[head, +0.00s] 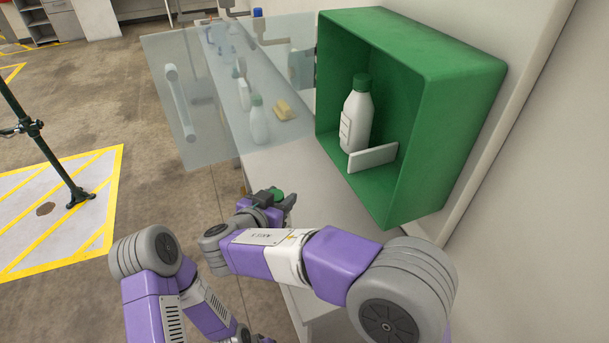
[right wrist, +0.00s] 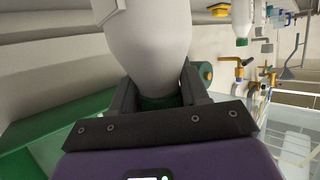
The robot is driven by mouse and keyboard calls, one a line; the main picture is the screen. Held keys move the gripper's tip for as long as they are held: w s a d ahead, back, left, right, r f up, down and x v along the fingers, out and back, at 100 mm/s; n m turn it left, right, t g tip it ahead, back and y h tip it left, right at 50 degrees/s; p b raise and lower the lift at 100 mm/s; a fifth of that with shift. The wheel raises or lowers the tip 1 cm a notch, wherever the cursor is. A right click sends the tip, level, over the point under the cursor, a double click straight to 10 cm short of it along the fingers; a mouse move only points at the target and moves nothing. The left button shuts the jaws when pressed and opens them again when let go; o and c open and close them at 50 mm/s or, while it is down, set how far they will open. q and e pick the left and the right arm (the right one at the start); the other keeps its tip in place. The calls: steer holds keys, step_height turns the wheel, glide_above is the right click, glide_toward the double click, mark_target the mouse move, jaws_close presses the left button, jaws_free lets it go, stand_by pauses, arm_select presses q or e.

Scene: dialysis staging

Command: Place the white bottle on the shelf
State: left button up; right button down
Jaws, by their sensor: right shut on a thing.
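My right gripper (head: 274,198) is over the counter, below and left of the green cabinet. In the right wrist view it is shut on a white bottle (right wrist: 150,45) by its green neck or cap (right wrist: 160,102). In the head view only the green cap (head: 279,194) shows at the fingers; the arm hides the body. The open-fronted green cabinet (head: 455,100) is on the wall, and its floor forms a shelf. A similar white bottle with a green cap (head: 356,118) stands upright inside, behind a small white plate (head: 372,158). My left gripper is out of view.
A clear door (head: 195,140) with a white handle (head: 180,100) stands open left of the cabinet. Seen through it on the counter are another white bottle (head: 259,124), a yellow block (head: 284,110) and several other items. A dark stand (head: 50,155) is on the floor.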

steer(key=w+d, duration=0.3)
steer(key=w, duration=0.4)
steer(key=w+d+f+p, duration=0.1)
steer(key=w+d, duration=0.2)
steer(key=w, duration=0.5)
steer(key=shift+d, duration=0.3)
steer(key=shift+w+f, duration=0.1)
steer(key=shift+f, duration=0.05)
steer(key=shift+b, duration=0.3)
steer(key=c, duration=0.6)
jaws_free()
steer(key=shift+o, duration=0.2)
steer(key=shift+f, duration=0.1)
